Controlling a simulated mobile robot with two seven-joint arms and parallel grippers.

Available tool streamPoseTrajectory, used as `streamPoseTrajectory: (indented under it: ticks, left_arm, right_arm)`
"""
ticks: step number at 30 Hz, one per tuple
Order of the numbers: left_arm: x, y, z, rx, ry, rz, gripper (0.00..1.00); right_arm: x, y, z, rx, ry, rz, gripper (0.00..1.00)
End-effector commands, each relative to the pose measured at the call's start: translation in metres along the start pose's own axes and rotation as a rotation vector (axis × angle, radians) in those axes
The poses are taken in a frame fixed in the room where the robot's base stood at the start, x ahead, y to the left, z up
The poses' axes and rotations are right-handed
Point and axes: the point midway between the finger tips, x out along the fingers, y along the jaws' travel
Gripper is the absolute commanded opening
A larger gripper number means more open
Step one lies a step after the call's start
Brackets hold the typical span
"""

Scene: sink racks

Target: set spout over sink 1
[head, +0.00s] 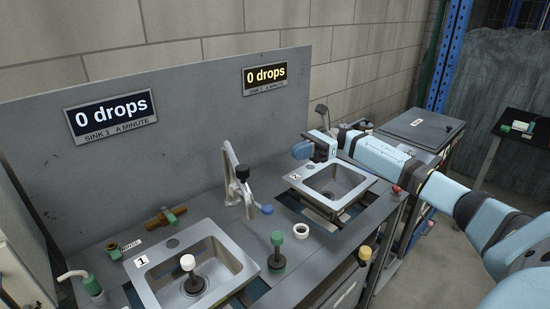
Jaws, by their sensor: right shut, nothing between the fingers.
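Sink 1 (150,283), a steel basin labelled 1, is at the front left, with a white-topped plunger-like part (188,263) standing in it. Sink 2 (362,186), labelled 2, is farther back on the right. A pale grey upright spout (230,165) with a black knob stands between them. A blue tip (267,209) lies low at its right side, over the counter between the sinks and not over sink 1. My right gripper (302,150) is at the back edge of sink 2, apart from the spout and shut with nothing held. My left gripper is out of view.
A green-knobbed part (277,250) and a white ring (301,230) are on the counter between the sinks. A brass fitting (165,217) lies behind sink 1, and a pale hooked pipe (74,275) stands left of it. The grey backboard (200,110) rises behind; both displays read 0 drops.

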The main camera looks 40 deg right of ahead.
Motion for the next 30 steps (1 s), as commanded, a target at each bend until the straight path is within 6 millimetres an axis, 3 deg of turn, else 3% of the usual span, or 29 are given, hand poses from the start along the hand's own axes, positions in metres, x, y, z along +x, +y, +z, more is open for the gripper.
streamPoseTrajectory:
  ticks: [12, 18, 30]
  left_arm:
    - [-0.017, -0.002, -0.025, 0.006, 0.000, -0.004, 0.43]
    - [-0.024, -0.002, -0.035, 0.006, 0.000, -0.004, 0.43]
    - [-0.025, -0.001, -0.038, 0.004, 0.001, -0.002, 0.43]
  right_arm:
    - [0.085, -0.001, 0.004, -0.002, -0.002, -0.001, 0.00]
    - [0.116, -0.002, 0.004, 0.000, -0.003, -0.003, 0.00]
    - [0.131, -0.002, 0.000, -0.001, -0.001, -0.004, 0.00]
